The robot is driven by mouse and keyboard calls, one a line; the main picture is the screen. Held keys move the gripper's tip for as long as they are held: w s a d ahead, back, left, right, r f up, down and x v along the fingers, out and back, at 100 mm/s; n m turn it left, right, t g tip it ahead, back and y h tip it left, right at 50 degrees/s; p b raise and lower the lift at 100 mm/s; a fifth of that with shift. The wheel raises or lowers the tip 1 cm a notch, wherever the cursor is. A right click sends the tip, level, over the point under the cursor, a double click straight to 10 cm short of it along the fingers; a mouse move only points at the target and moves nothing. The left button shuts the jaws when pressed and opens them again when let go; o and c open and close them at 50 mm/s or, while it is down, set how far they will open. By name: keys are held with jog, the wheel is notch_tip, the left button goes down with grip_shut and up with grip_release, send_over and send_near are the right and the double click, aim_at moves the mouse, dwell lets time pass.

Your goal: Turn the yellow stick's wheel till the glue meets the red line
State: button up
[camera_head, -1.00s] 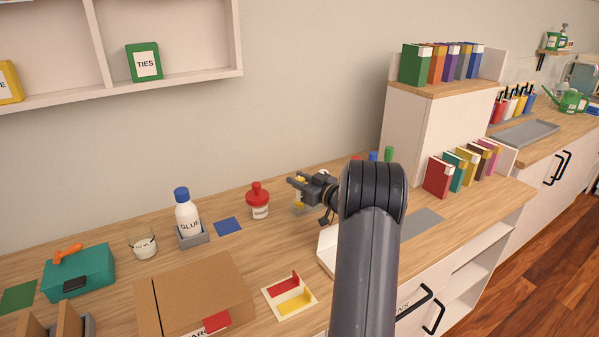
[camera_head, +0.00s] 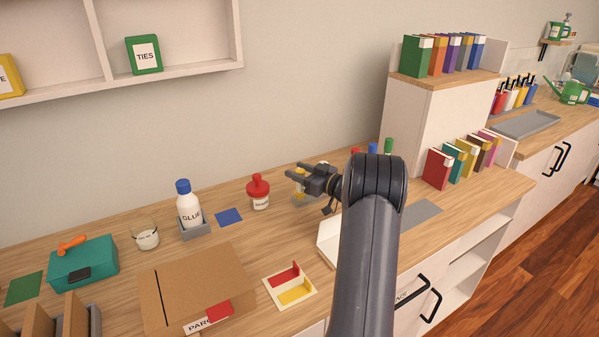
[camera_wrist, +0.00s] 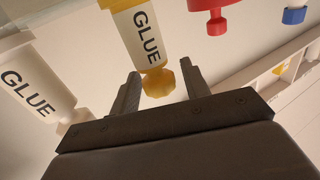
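A white glue stick labelled GLUE with a yellow wheel (camera_wrist: 158,82) at its end shows at the top middle of the wrist view. In the head view, a bit of the yellow stick (camera_head: 299,186) shows at my gripper's fingers. My gripper (camera_wrist: 160,86) is open, with one finger on each side of the wheel. Gaps show between wheel and fingers in the wrist view, so no grip is visible. I cannot make out a red line or the glue's level. Another white item labelled GLUE (camera_wrist: 35,88) is at the left of the wrist view.
A red-topped jar (camera_head: 259,192) and a white glue bottle (camera_head: 189,211) stand left of my gripper. Red, blue and green tops show behind my arm. A cabinet (camera_head: 440,115) with books stands right.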

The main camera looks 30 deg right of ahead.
aim_at(300, 169)
jog(key=shift+o, duration=0.6)
notch_tip(300, 169, up, 10)
jog(key=shift+r, duration=0.1)
notch_tip(300, 169, down, 10)
jog(key=shift+f, duration=0.2)
jog(key=shift+h, duration=0.3)
jog(key=shift+m, duration=0.3)
